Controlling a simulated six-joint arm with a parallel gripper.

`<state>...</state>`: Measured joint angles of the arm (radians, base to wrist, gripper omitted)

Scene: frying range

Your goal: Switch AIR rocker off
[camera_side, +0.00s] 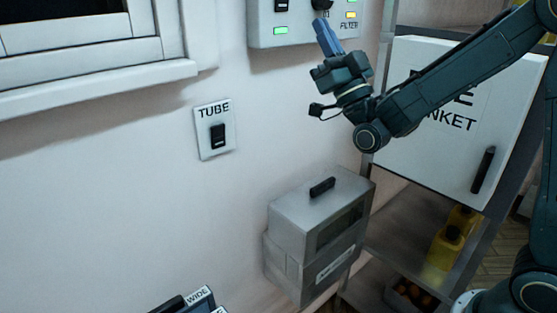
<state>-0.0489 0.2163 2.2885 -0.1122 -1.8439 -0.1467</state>
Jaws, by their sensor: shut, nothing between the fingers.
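A pale control panel (265,40) on the wall is cut off by the top edge of the view. On it are a black rocker (281,5) above a lit green lamp (281,31), and a dark control (322,4) to the right, partly out of view. Beside that are yellow lamps and a FILTER label. No AIR label is readable, so I cannot tell which rocker is AIR. My gripper (320,22) is shut and empty, its blue fingers pointing up at the panel, just below the dark control. I cannot tell whether it touches.
A TUBE switch plate (224,143) with a black rocker is on the wall at the lower left. A grey metal box (290,212) with a handle sits below. A white blanket cabinet (405,160) stands behind my arm, above shelves with yellow bottles (445,248). A window is upper left.

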